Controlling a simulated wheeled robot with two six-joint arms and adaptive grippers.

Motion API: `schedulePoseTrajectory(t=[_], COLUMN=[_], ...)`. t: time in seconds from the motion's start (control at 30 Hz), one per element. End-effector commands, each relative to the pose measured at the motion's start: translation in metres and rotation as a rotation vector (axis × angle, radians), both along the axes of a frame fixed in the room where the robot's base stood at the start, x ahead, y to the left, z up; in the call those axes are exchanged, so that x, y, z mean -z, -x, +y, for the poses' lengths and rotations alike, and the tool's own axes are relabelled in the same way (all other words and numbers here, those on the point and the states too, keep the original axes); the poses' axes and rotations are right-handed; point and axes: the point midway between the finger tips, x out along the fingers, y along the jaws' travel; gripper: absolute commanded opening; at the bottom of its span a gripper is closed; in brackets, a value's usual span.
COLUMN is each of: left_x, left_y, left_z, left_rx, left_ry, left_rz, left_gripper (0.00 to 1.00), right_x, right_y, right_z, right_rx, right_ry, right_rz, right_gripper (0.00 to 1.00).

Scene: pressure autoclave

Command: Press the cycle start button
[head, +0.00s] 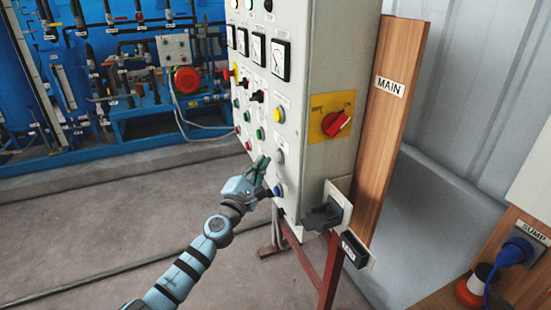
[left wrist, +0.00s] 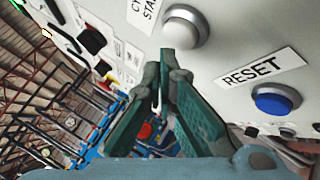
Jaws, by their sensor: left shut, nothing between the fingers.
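The cycle start button is a round white button (left wrist: 186,27) in a grey ring, beside a partly cut-off label reading "CY… STA…" in the left wrist view. In the head view it is the pale button (head: 280,156) low on the grey control panel (head: 330,75). My left gripper (head: 264,163) is shut and empty, just left of this button. My right gripper is not in view.
A blue button (left wrist: 277,99) labelled RESET sits close beside the white one; it also shows below it in the head view (head: 278,190). A red rotary switch (head: 336,123) is on the panel's side. Open floor (head: 120,220) lies left.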

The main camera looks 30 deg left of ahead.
Motion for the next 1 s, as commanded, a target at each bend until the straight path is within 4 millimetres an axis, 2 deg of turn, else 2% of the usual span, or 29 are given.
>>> schedulePoseTrajectory(t=[0.17,0.6,1.0], left_x=[0.001,0.002,0.0], left_y=[0.004,0.038,0.041], left_z=[0.003,0.026,0.028], left_rx=[-0.001,-0.001,0.001], left_ry=[-0.001,-0.003,0.001], left_rz=[0.001,0.002,-0.001], left_gripper=[0.0,0.0,0.0], right_x=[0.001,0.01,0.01], right_y=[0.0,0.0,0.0], right_z=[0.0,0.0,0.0], right_rx=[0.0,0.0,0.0], right_ry=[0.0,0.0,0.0], right_rz=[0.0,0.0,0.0], right_gripper=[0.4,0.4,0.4])
